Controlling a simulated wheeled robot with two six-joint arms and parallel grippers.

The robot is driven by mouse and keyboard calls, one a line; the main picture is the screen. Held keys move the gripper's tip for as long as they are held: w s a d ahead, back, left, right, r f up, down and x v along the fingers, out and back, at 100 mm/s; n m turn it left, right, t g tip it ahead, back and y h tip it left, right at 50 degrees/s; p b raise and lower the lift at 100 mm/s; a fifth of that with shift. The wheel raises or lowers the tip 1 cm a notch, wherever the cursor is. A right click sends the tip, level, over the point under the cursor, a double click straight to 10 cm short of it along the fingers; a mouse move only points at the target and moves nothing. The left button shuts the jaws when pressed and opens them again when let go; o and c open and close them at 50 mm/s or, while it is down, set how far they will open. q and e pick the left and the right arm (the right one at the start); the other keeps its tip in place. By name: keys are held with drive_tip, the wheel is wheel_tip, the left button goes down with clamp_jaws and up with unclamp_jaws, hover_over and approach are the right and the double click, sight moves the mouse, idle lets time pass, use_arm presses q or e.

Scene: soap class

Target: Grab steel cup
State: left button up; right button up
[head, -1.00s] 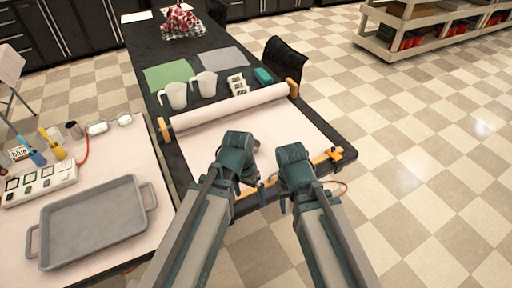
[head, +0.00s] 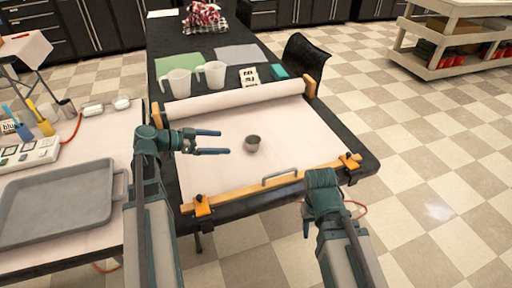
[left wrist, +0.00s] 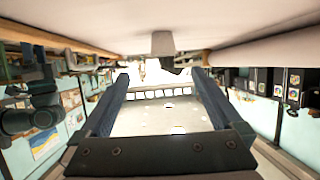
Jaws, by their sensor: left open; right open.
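A small steel cup (head: 252,144) stands on the white paper in the middle of the table. It also shows in the left wrist view as a grey cup (left wrist: 163,42), top centre, in an upside-down picture. My left gripper (head: 224,142) is open and empty, just left of the cup, with its two blue fingers pointing right towards it. A small gap separates the fingertips from the cup. Its open fingers also show in the left wrist view (left wrist: 162,82). My right gripper (head: 308,225) is open near the table's front edge, with its fingers mostly hidden by the wrist.
A paper roll (head: 240,98) lies behind the cup, and a wooden bar with a metal handle (head: 280,178) in front. Two white jugs (head: 211,74) stand farther back. A grey tray (head: 55,205) and another metal cup (head: 66,108) are on the left table.

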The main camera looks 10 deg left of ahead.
use_arm(q)
drive_tip(key=b, duration=0.3)
approach(259, 141)
drive_tip(key=shift+w+d+f, duration=0.15)
drive_tip(key=shift+d+f, duration=0.35)
drive_tip(key=shift+d, duration=0.25)
drive_tip(key=shift+w+d, duration=0.2)
drive_tip(key=shift+d, duration=0.05)
drive_tip(key=b+x, duration=0.1)
drive_tip(key=x, duration=0.4)
drive_tip(key=shift+w+r+b, duration=0.1)
drive_tip(key=shift+w+b, duration=0.25)
drive_tip(key=shift+w, duration=0.05)
drive_tip(key=c, duration=1.3)
drive_tip(key=shift+r, duration=0.1)
drive_tip(key=shift+c, duration=0.2)
